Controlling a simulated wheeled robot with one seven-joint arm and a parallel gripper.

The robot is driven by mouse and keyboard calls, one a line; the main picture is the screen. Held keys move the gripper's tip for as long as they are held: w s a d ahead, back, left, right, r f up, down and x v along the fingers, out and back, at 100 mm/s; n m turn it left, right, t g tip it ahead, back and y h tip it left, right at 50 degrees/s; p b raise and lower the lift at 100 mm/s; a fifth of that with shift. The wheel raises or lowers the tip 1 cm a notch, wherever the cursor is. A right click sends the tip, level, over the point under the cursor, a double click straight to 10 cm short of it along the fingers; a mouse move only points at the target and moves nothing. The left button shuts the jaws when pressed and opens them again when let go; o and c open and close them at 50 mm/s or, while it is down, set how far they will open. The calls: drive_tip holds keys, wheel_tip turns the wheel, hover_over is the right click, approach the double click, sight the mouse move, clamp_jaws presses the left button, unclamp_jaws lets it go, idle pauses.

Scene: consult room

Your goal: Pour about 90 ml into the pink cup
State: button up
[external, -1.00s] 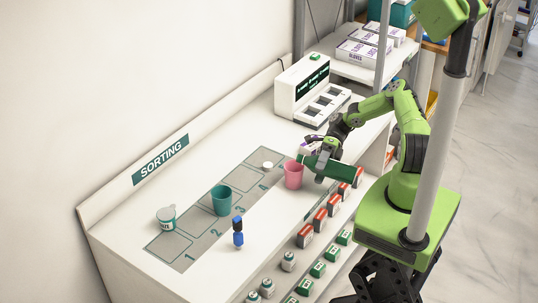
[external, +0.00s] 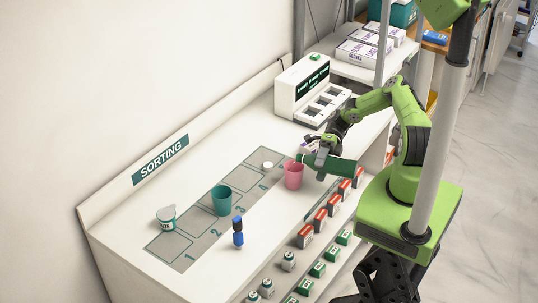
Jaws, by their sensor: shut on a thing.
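The pink cup (external: 293,176) stands upright on the white counter, beside the grey numbered strip. My gripper (external: 322,162) is shut on a dark green bottle (external: 341,167), just right of the cup. The bottle lies nearly level in the grip, its narrower end toward the cup's rim and its base to the right. I cannot see any stream of liquid or the level inside the cup.
A teal cup (external: 221,200) and a white lidded cup (external: 166,217) stand at left. A blue bottle (external: 238,232) stands in front. Red-and-white boxes (external: 320,221) line the front shelf. A white machine (external: 308,92) stands behind.

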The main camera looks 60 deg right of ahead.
drive_tip(key=shift+s+d, duration=0.15)
drive_tip(key=shift+s, duration=0.2)
drive_tip(key=shift+s+r+m+p, duration=0.1)
drive_tip(key=shift+r+m+p, duration=0.3)
drive_tip(key=shift+p, duration=0.3)
idle(1.3)
wheel_tip(320, 180, down, 3)
drive_tip(key=n+b, duration=0.1)
drive_tip(key=b, duration=0.3)
drive_tip(key=shift+s+r, duration=0.15)
drive_tip(key=shift+f+n+t+b, duration=0.3)
drive_tip(key=shift+n+b, duration=0.1)
drive_tip(key=shift+b, duration=0.3)
drive_tip(key=shift+r, duration=0.3)
drive_tip(key=shift+f+n+b, duration=0.4)
drive_tip(key=shift+b, duration=0.4)
drive_tip(key=shift+t+b, duration=0.3)
drive_tip(key=shift+r, duration=0.15)
